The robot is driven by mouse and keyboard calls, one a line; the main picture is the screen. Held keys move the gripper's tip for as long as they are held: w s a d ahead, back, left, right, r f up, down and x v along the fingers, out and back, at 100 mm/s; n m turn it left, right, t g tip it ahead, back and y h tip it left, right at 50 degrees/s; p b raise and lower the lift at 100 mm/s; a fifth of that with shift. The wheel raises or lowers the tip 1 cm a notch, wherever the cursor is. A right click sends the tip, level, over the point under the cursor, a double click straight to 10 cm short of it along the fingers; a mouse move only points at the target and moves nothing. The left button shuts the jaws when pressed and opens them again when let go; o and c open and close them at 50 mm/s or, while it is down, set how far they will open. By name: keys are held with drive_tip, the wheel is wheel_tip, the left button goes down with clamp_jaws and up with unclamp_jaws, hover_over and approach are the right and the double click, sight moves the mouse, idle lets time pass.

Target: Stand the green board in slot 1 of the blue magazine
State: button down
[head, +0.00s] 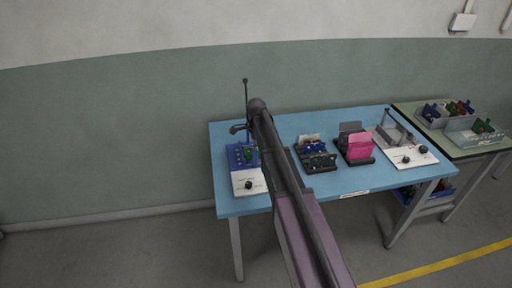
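A blue block-like holder (233,152) stands at the left end of the blue table; it may be the blue magazine. I cannot tell whether this is the green board, and the slots are too small to make out. My arm rises from the bottom of the head view and covers the table just right of the holder.
A white panel with a black knob (248,185) lies before the holder. A dark rack (318,166), a rack with pink and grey boards (359,147) and a white plate (411,157) stand rightward. Grey bins (470,136) are on the green table.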

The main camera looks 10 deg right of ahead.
drive_tip(key=c, duration=0.7)
unclamp_jaws()
drive_tip(key=shift+c, duration=1.1)
drive_tip(key=shift+r, duration=0.1)
drive_tip(key=shift+r+p, duration=3.95)
drive_tip(key=shift+p, duration=0.1)
